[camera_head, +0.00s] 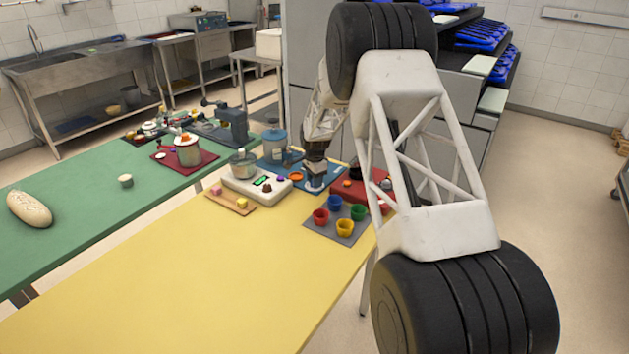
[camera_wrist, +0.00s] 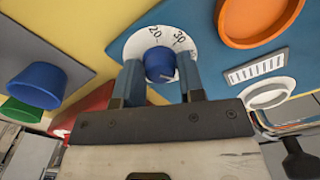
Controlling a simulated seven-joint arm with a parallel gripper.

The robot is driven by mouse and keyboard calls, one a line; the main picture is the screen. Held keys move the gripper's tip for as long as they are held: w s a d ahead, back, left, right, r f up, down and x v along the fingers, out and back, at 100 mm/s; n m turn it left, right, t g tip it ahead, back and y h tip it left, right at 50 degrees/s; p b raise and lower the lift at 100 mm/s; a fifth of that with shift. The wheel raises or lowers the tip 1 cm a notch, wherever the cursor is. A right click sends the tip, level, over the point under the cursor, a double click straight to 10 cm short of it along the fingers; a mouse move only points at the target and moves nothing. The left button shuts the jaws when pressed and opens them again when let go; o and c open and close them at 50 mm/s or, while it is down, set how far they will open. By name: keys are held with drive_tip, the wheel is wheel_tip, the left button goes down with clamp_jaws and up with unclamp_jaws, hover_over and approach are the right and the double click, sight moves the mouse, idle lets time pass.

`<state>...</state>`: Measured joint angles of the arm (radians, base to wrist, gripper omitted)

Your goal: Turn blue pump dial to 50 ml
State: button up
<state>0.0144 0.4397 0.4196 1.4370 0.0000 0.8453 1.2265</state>
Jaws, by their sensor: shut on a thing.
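The blue pump dial (camera_wrist: 160,65) is a round blue knob on a white scale disc (camera_wrist: 135,47), seen in the wrist view. The figures 20 and 30 show on the disc; the rest of the scale is hidden or cannot be read. The disc sits on the blue pump base (camera_wrist: 218,68). My gripper (camera_wrist: 161,72) is shut on the knob, one finger on each side. A pale mark shows on the knob's lower edge, but its exact reading is unclear. In the head view my gripper (camera_head: 315,180) points down at the pump base, and the knob is hidden.
An orange dish (camera_wrist: 258,18) and a white ring (camera_wrist: 270,95) are close to the right of the dial. Coloured cups stand on a grey mat (camera_head: 337,232). A white device (camera_head: 262,186) is left of my gripper. The yellow tabletop (camera_head: 190,285) in front is clear.

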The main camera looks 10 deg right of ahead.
idle(0.3)
drive_tip(key=o, duration=0.9)
drive_tip(key=shift+r, duration=0.1)
drive_tip(key=shift+r, duration=3.75)
drive_tip(key=shift+r, duration=0.1)
